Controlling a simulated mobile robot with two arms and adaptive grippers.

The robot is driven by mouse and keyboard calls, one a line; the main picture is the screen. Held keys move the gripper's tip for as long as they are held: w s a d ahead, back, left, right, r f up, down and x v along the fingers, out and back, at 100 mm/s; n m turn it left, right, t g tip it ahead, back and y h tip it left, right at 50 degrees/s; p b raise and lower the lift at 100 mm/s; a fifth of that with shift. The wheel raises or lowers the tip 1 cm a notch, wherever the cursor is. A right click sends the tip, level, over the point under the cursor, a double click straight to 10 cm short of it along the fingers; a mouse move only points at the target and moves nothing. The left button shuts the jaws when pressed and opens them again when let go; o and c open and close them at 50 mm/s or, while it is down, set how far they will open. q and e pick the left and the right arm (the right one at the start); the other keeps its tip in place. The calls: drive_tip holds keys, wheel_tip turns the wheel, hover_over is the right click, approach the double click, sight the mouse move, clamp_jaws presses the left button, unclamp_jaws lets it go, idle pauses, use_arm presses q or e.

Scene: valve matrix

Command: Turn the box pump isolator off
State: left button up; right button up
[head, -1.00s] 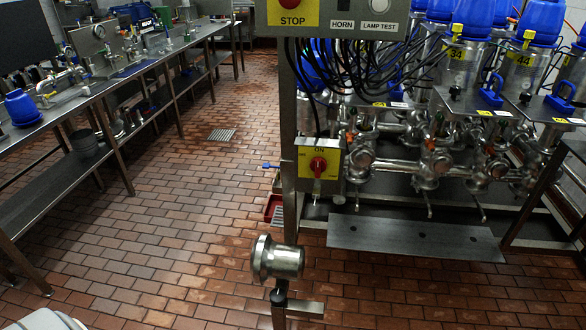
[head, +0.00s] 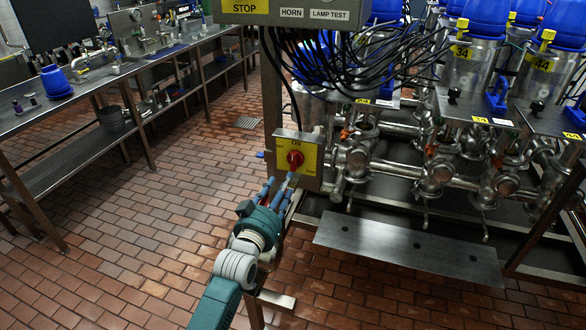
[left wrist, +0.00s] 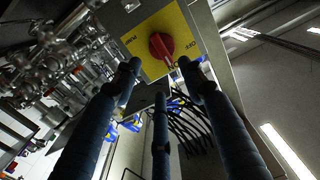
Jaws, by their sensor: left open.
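The box pump isolator is a yellow plate with a red rotary knob (head: 295,158) on a grey box, mounted on the post below the control panel. "ON" is printed above the knob in the head view. The knob also shows in the left wrist view (left wrist: 162,46), with "OFF" lettering to its right; its exact setting is hard to read. My left gripper (head: 280,184) is open and empty, its blue-grey fingers pointing up at the isolator from just below. In the left wrist view its fingertips (left wrist: 160,74) appear short of the knob, with no clear contact. My right gripper is not in view.
The control panel (head: 290,12) with STOP, HORN and LAMP TEST labels is above, with black cables hanging to its right. Steel pipes and valves (head: 435,172) stand right of the isolator. A steel bench (head: 110,75) runs along the left. Tiled floor lies open between.

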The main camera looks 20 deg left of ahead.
sight(294, 164)
use_arm(q)
drive_tip(key=w+b, duration=0.2)
drive_tip(key=w, duration=0.1)
drive_tip(key=w+b, duration=0.2)
drive_tip(key=w, duration=0.1)
drive_tip(key=w+b, duration=0.2)
drive_tip(key=w, duration=0.1)
drive_tip(key=shift+d+f, duration=0.1)
drive_tip(key=shift+f, duration=0.25)
drive_tip(key=shift+w+r+b, duration=0.2)
drive_tip(key=shift+w+b, duration=0.15)
drive_tip(key=shift+w, duration=0.25)
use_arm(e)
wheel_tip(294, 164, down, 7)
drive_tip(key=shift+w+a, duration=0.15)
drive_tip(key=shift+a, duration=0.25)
use_arm(q)
clamp_jaws()
